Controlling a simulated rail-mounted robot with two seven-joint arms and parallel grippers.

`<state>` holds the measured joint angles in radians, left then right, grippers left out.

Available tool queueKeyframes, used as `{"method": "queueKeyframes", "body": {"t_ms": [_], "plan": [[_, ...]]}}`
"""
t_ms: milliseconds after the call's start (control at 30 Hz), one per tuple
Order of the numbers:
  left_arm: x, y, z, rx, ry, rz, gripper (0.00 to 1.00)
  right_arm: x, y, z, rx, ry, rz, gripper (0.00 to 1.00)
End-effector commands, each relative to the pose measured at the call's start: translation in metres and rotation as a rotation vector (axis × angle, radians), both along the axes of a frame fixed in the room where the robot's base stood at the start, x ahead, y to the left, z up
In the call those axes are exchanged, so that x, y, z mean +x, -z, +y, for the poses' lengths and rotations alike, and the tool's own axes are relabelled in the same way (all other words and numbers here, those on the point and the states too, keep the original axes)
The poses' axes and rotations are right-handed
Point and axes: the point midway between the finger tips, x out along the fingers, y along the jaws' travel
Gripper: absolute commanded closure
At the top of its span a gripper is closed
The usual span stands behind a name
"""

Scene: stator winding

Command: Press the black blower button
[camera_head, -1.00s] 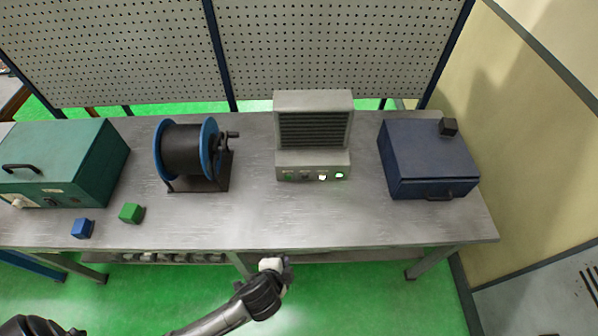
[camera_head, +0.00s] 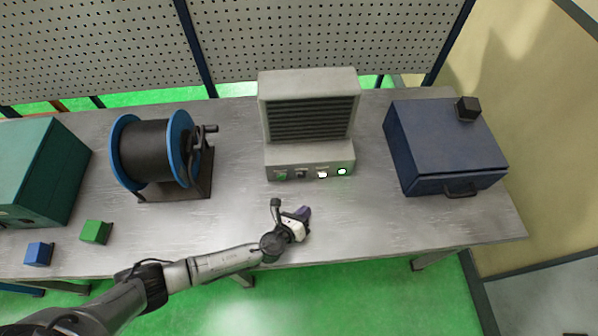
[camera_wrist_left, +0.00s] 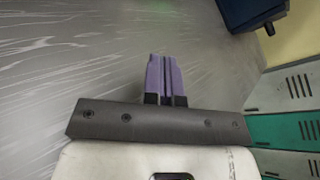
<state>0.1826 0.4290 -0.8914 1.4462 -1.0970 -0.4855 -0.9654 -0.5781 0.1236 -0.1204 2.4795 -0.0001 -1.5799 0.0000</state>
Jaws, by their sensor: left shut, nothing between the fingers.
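The grey blower unit (camera_head: 308,115) stands on the table with dark vent slats and a front control strip. The small black button (camera_head: 300,174) sits on that strip, between a green button (camera_head: 281,176) and a white lit one (camera_head: 322,174). A green lit lamp (camera_head: 342,171) is at the strip's right end. My left gripper (camera_head: 305,213) is in front of the blower over the table's front part, apart from the strip. Its purple fingers (camera_wrist_left: 165,76) are shut together and empty in the left wrist view, where the blower is out of view. My right gripper is out of view.
A black spool with blue flanges (camera_head: 152,152) stands left of the blower. A dark blue box (camera_head: 440,145) stands to the right. Green (camera_head: 96,232) and blue (camera_head: 39,254) cubes and a green case (camera_head: 40,165) are at left.

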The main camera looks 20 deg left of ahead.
Motion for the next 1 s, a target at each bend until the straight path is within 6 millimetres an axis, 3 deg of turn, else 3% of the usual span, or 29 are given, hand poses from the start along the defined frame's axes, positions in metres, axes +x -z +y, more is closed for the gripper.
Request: {"method": "queueKeyframes", "body": {"t_ms": [467, 1000], "plan": [[0.003, 0.001, 0.002, 0.009, 0.005, -0.003, 1.00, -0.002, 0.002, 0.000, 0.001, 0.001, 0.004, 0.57], [0.054, 0.002, 0.030, 0.010, 0.004, -0.004, 1.00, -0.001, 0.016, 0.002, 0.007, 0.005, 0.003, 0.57]]}}
